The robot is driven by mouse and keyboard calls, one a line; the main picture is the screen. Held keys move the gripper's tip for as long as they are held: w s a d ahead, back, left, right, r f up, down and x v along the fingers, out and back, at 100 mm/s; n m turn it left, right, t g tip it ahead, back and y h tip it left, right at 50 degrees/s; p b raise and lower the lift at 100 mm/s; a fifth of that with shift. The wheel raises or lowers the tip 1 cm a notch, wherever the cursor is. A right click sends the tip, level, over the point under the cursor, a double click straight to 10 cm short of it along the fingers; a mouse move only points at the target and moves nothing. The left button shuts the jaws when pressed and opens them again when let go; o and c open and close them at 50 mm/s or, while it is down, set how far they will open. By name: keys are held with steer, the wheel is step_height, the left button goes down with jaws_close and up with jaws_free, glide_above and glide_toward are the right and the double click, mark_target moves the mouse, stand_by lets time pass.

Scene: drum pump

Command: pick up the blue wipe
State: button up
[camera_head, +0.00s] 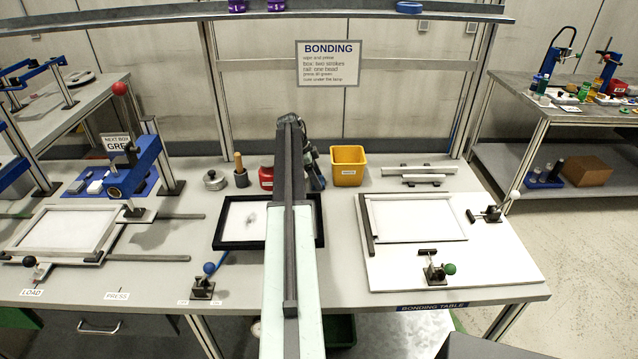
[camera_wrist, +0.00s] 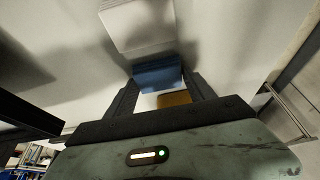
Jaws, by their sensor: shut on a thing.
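In the wrist view, the blue wipe (camera_wrist: 158,75) is a flat blue piece between the two dark fingers of my gripper (camera_wrist: 161,82). The fingers are shut on it from both sides. In the head view, my arm reaches over the bonding table (camera_head: 345,280) to the back, and my gripper (camera_head: 316,172) is partly hidden behind the arm, left of the yellow bin (camera_head: 348,167). I cannot make out the wipe in the head view.
A black-framed tray (camera_head: 232,222) lies under the arm. A white panel with a frame (camera_head: 420,218) lies to the right. In the wrist view, a pale block (camera_wrist: 138,22) is beyond the wipe.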

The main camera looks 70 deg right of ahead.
steer(key=shift+r, duration=0.1)
step_height(320, 180, up, 10)
steer(key=p, duration=1)
steer(key=o, duration=0.7)
steer(key=c, duration=0.6)
steer(key=shift+o, duration=0.2)
step_height(320, 180, up, 6)
steer(key=p, duration=0.6)
